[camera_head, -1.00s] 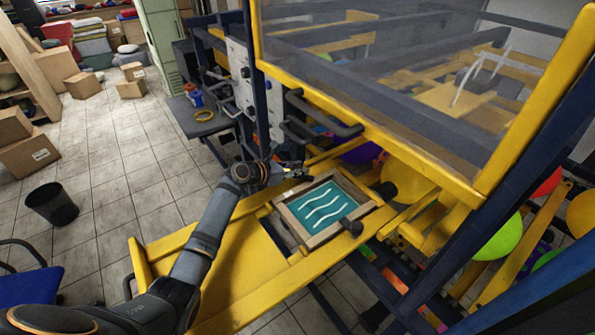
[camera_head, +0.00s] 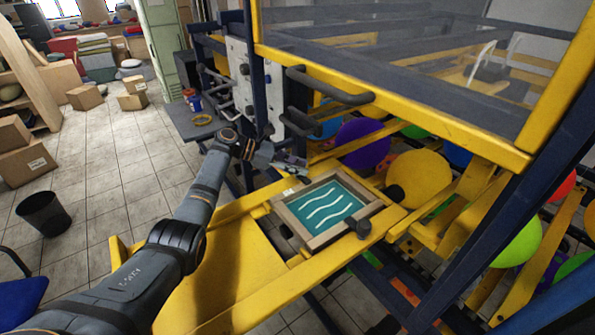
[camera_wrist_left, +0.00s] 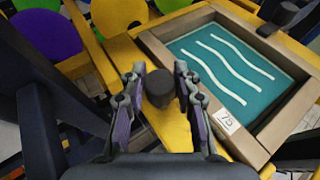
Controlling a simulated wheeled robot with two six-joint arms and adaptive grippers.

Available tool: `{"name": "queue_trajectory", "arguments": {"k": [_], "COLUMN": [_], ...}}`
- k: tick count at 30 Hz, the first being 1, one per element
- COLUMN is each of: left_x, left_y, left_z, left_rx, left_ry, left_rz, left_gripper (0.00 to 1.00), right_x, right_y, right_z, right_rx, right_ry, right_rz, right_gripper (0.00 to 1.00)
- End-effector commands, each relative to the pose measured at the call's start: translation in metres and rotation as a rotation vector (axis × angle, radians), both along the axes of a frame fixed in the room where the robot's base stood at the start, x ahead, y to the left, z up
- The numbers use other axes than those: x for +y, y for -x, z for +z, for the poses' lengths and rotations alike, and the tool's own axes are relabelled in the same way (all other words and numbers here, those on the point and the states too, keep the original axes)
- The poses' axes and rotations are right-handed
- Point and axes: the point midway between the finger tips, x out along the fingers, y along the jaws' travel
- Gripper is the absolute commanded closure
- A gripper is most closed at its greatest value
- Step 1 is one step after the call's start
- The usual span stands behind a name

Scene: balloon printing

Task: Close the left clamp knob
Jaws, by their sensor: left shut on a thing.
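The printing screen, a wooden frame (camera_head: 327,206) with a teal mesh and three white wavy lines, lies on the yellow machine; it also shows in the left wrist view (camera_wrist_left: 290,105). My left gripper (camera_head: 300,170) is at the frame's far left corner. In the left wrist view my left gripper's fingers (camera_wrist_left: 160,85) are closed around a dark round knob (camera_wrist_left: 160,90), the left clamp knob, beside the wooden frame. The knob is hidden by the gripper in the head view.
A yellow-framed clear panel (camera_head: 430,125) with a dark handle (camera_head: 330,85) overhangs the machine close behind my left gripper. Balloons, including a purple one (camera_head: 363,143) and a yellow one (camera_head: 418,178), sit under it. A dark bin (camera_head: 45,213) stands on the open floor at left.

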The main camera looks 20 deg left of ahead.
Motion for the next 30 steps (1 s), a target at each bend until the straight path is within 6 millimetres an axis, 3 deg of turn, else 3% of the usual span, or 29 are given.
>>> {"name": "queue_trajectory", "arguments": {"k": [14,15,20,30], "left_x": [-0.0009,-0.0010,-0.0008,-0.0003], "left_y": [0.0020,0.0020,0.0014,0.0004], "left_z": [-0.0049,-0.0050,-0.0037,0.0017], "left_rx": [0.009,0.009,0.007,0.003], "left_ry": [-0.003,-0.003,-0.002,-0.001], "left_rz": [-0.022,-0.022,-0.020,-0.019], "left_gripper": [1.00,0.69,0.47,0.46], "right_x": [0.0006,0.0005,0.0005,-0.0046], "right_y": [-0.0002,-0.0002,-0.0003,-0.0014], "right_z": [-0.0035,-0.0035,-0.0034,-0.0027], "right_rx": [-0.001,-0.001,-0.001,-0.002], "right_ry": [-0.001,-0.001,-0.001,0.005], "right_rz": [0.000,0.000,0.000,0.002], "right_gripper": [0.50,0.50,0.50,0.50]}}
